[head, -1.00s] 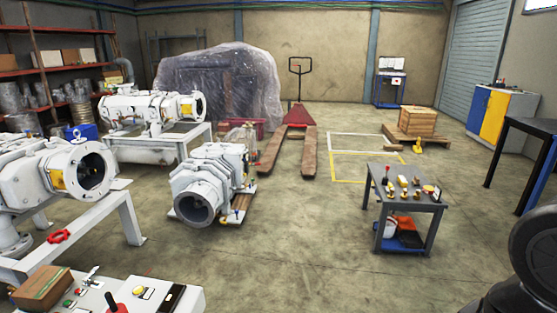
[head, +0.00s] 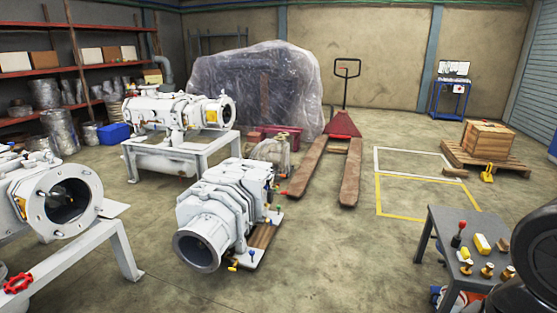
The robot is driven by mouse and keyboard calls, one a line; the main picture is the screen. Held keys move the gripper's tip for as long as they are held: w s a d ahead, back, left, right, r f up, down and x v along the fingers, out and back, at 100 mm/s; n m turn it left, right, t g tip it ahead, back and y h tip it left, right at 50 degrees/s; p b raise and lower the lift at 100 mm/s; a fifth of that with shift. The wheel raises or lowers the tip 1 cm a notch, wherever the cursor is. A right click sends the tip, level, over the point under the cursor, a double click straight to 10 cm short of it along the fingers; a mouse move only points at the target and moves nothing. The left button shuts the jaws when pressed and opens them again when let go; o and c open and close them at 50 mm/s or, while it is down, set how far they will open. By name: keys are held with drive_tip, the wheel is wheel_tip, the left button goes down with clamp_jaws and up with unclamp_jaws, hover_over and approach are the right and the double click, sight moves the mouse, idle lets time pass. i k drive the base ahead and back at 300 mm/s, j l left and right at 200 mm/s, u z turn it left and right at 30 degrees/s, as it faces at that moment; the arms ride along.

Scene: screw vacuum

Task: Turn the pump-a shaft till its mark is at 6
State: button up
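Three white pumps with round open flanges show in the head view. One stands at the left edge on a white frame (head: 125,255); its flange (head: 75,197) faces right and a dark bore with something small inside shows. Another pump (head: 165,107) sits on a stand further back. The third pump (head: 225,205) is low on a wooden base in the middle, its flange (head: 197,250) facing me. I cannot tell which one is pump-a, and no shaft mark or numbers are readable. My gripper is out of view; only a dark part of my arm shows at bottom right.
A grey tool table (head: 440,225) with small brass and yellow items stands at right, partly behind my arm. A red pallet jack (head: 343,125) and a plastic-wrapped load (head: 240,90) are at the back. The floor between the middle pump and the table is clear.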

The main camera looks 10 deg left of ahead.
sight(57, 197)
drive_tip(key=i+u, duration=0.45)
drive_tip(key=i+l+u, duration=0.25)
drive_tip(key=i+u, duration=0.5)
drive_tip(key=u, duration=0.2)
drive_tip(key=i+u, duration=0.3)
drive_tip(key=u, duration=0.15)
drive_tip(key=i+l+u, duration=0.15)
drive_tip(key=u, duration=0.35)
drive_tip(key=i+l, duration=0.6)
drive_tip(key=i, duration=0.15)
drive_tip(key=i+l, duration=0.65)
drive_tip(key=i, duration=0.1)
